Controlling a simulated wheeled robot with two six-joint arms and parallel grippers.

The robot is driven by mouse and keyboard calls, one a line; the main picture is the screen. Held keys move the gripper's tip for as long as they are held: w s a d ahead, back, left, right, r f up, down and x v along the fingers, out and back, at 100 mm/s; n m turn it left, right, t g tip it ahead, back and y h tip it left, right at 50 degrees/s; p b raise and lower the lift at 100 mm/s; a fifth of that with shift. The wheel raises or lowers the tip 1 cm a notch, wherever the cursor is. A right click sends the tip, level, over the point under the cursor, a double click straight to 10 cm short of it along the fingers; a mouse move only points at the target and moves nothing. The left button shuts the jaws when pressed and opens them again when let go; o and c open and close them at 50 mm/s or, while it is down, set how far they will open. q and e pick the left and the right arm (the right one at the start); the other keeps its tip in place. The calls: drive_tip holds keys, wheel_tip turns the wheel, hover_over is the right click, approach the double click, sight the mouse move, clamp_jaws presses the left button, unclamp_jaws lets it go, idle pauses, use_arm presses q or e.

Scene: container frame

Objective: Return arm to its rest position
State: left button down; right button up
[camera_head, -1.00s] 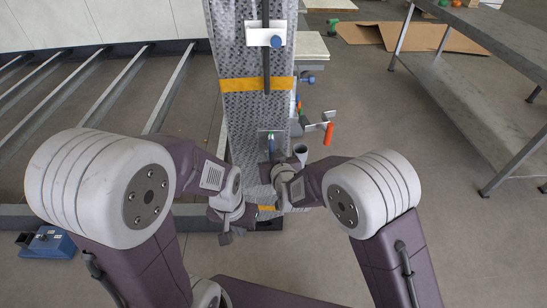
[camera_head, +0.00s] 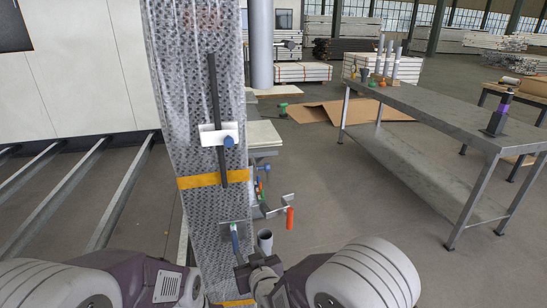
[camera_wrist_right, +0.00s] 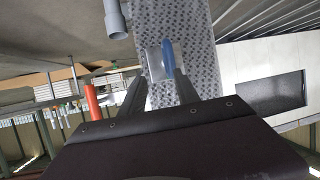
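My right gripper (camera_head: 254,262) is near the bottom middle of the head view, in front of the lower part of a tall grey patterned post (camera_head: 205,110). The right wrist view shows its two dark fingers spread apart (camera_wrist_right: 160,94) with nothing clamped between them. A metal latch plate with a blue handle (camera_wrist_right: 168,60) shows beyond and between the fingertips. It is fixed on the post and also shows in the head view (camera_head: 235,238). My left arm comes in at the lower left of the head view; its gripper is out of frame.
An orange-handled part (camera_head: 290,218) and a grey tube (camera_head: 265,240) stick out right of the post, close to my right gripper. A long metal bench (camera_head: 430,105) stands at the right. Floor rails (camera_head: 120,195) lie at the left.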

drive_tip(key=w+d+r+m+h, duration=0.2)
drive_tip(key=w+d, duration=0.1)
drive_tip(key=d, duration=0.7)
drive_tip(key=w+d+r+m+h, duration=0.2)
drive_tip(key=d+r, duration=0.1)
drive_tip(key=d, duration=0.7)
drive_tip(key=s+d+f+m+g+h, duration=0.1)
drive_tip(key=s+d+f+g, duration=0.2)
drive_tip(key=s+d+f, duration=0.3)
drive_tip(key=s+d+f+g, duration=0.1)
drive_tip(key=s+f+g, duration=0.25)
drive_tip(key=s, duration=0.55)
drive_tip(key=s+d+f+g, duration=0.1)
drive_tip(key=s+f+g, duration=0.3)
drive_tip(key=s, duration=0.5)
wheel_tip(320, 180, up, 27)
drive_tip(key=p, duration=2.5)
drive_tip(key=shift+w+f, duration=0.15)
drive_tip(key=shift+w, duration=0.1)
drive_tip(key=shift+g, duration=0.25)
